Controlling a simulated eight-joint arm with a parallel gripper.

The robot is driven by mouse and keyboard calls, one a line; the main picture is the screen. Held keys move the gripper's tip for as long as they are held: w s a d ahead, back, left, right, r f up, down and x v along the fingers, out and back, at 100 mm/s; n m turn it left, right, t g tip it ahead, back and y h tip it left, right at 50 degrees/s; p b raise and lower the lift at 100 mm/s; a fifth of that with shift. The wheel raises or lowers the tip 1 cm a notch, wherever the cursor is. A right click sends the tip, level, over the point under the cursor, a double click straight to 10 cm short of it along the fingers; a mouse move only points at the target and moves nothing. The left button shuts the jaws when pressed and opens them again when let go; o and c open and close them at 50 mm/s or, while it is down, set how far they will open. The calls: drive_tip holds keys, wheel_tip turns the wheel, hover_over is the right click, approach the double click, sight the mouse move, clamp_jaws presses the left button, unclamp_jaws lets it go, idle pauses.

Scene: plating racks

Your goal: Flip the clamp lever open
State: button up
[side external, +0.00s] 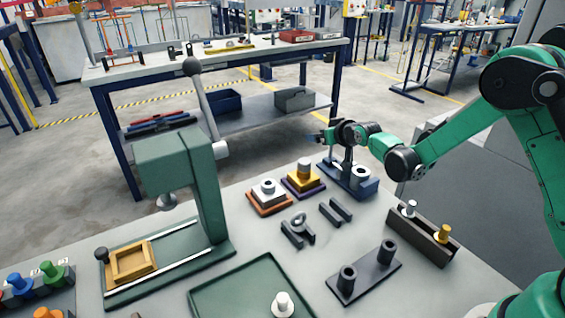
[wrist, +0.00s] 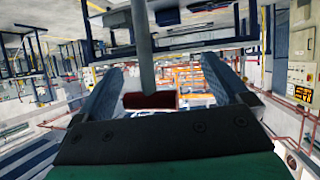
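A green press frame (side external: 208,190) stands at the left, with a long grey lever (side external: 205,100) tipped by a dark ball.
A wooden fixture (side external: 131,261) sits under the press. Stacked square blocks (side external: 270,197), dark brackets (side external: 297,233), a two-post plate (side external: 365,272), a long peg holder (side external: 422,236) and a green tray (side external: 238,288) occupy the bench. Bare bench shows between them.

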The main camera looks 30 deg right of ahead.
drive_tip(key=shift+s, duration=0.1)
drive_tip(key=shift+v, duration=2.7)
drive_tip(key=shift+r, duration=0.15)
